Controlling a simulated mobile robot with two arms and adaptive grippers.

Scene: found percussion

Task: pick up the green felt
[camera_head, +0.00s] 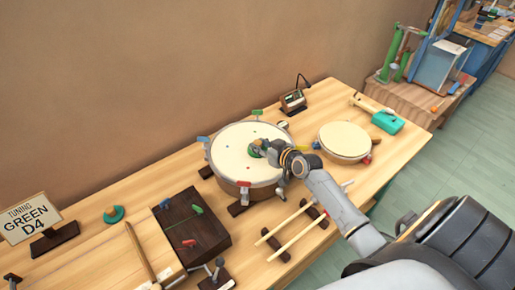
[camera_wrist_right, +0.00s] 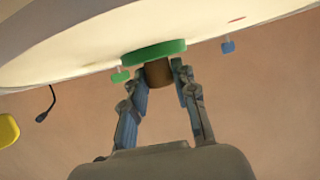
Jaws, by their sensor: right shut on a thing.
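The green felt (camera_wrist_right: 153,50) is a flat green disc with a brown knob (camera_wrist_right: 158,74) in the right wrist view. My right gripper (camera_wrist_right: 160,70) is shut on the knob, with one finger on each side. In the head view the felt (camera_head: 254,152) shows as a small green patch at the middle of the large drum (camera_head: 240,138), partly hidden by my right gripper (camera_head: 263,149). The disc lies at the pale drumhead; I cannot tell whether it touches or hovers just above. My left gripper is not in view.
Coloured tuning pegs ring the drum. A smaller drum (camera_head: 344,141) and a teal-headed mallet (camera_head: 387,122) are to the right. Two sticks (camera_head: 297,232) lie in front. A dark block (camera_head: 194,236), a second green disc (camera_head: 114,213) and a "GREEN D4" sign (camera_head: 30,218) are left.

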